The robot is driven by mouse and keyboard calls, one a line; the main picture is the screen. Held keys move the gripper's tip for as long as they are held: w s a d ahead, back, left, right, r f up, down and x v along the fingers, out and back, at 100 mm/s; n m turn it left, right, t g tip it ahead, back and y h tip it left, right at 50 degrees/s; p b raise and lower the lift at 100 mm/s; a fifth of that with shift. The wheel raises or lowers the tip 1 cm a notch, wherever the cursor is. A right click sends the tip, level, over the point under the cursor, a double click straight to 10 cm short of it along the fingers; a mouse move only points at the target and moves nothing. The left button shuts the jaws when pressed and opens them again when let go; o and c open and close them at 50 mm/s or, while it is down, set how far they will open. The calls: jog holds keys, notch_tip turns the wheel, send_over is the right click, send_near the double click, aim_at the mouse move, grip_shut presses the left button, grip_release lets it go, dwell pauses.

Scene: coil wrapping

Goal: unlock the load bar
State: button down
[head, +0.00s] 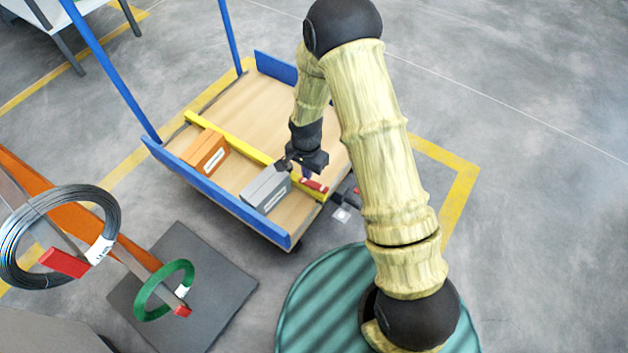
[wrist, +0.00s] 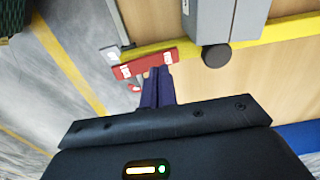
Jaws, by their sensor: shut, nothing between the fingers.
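The yellow load bar (head: 235,138) lies across the cart's wooden deck, and it also shows in the wrist view (wrist: 282,31). A red latch piece (head: 316,186) with pale markings sits at the bar's right end; it is also in the wrist view (wrist: 163,59). My gripper (head: 306,175) is at this end of the bar. In the wrist view its dark purple fingers (wrist: 154,72) are together and empty, with their tips at the lower edge of the red latch. I cannot tell whether they touch it. A small reddish hook (wrist: 135,86) shows just left of the fingertips.
On the cart (head: 190,187), a grey box (head: 265,189) and an orange box (head: 205,152) stand along the bar. A dark round knob (wrist: 216,56) is right of the latch. A rack with wire coils (head: 165,291) stands at left. Floor right of the cart is clear.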

jog(key=shift+r+p, duration=1.95)
jog(key=shift+r, duration=0.4)
notch_tip(320, 180, up, 18)
jog(key=n+t+p, duration=0.1)
jog(key=n+p, duration=0.2)
jog(key=n, duration=0.1)
send_over(308, 182)
jog(key=s+d, duration=0.4)
jog(key=d, duration=0.4)
jog(key=s+d+r+n+t+p, duration=0.2)
jog(key=s+d+r+n, duration=0.3)
jog(key=s+r, duration=0.4)
notch_tip(308, 182, up, 38)
jog(key=m+p, duration=0.1)
jog(key=p, duration=3.7)
jog(key=shift+w+d+r, duration=0.25)
jog(key=shift+w, duration=0.1)
